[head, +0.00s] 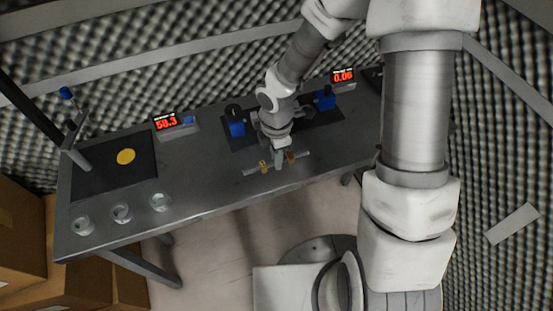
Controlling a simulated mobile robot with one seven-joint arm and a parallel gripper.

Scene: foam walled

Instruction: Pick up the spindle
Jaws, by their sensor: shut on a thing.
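The spindle (250,172) is a thin light-grey rod with brass-coloured parts near its middle. It is in the head view, over the front part of the grey table, and lies roughly level. My gripper (278,163) comes down on it from above and is shut on it near the middle, between the brass-coloured parts. The fingertips are small here and partly hidden by the hand. I cannot tell whether the spindle touches the table top or hangs just above it.
Red-digit displays (168,122) stand at the back. At left are a black mat with a yellow disc (126,157), a post with a clamp, and several glass dishes (121,213). The table front beside the dishes is clear.

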